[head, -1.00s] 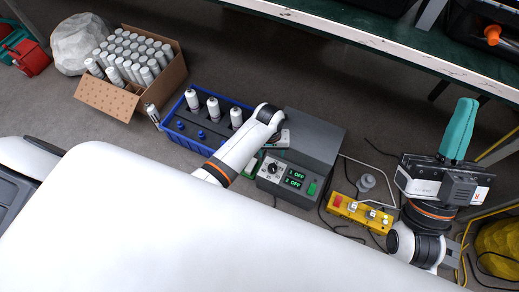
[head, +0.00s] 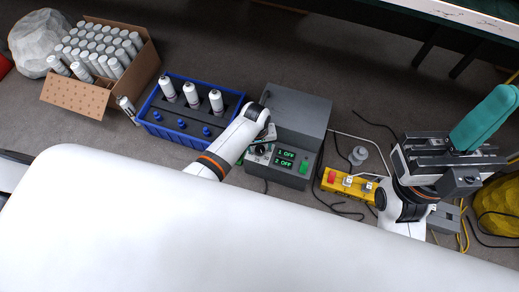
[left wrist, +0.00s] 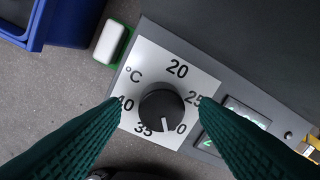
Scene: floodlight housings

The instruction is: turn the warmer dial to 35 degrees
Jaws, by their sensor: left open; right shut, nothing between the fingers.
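The warmer (head: 295,110) is a grey box with a sloped front panel. Its black dial (left wrist: 160,103) shows in the left wrist view on a white scale plate (left wrist: 150,60) marked 20, 25, 35 and 40, with the 30 partly hidden. The dial's white pointer line points down, between 35 and 30. My left gripper (left wrist: 158,112) is open, its two dark green fingers on either side of the dial with visible gaps. In the head view my left arm partly covers the panel's left part. My right gripper (head: 485,118) has teal fingers, shut and empty, at the right.
The warmer's display (head: 286,159) reads 1. OFF and 2. OFF, beside a green switch (head: 304,167). A blue crate (head: 170,132) with white bottles stands left of it, a cardboard box (head: 90,95) farther left. A yellow unit (head: 348,186) and loose cables lie to the right.

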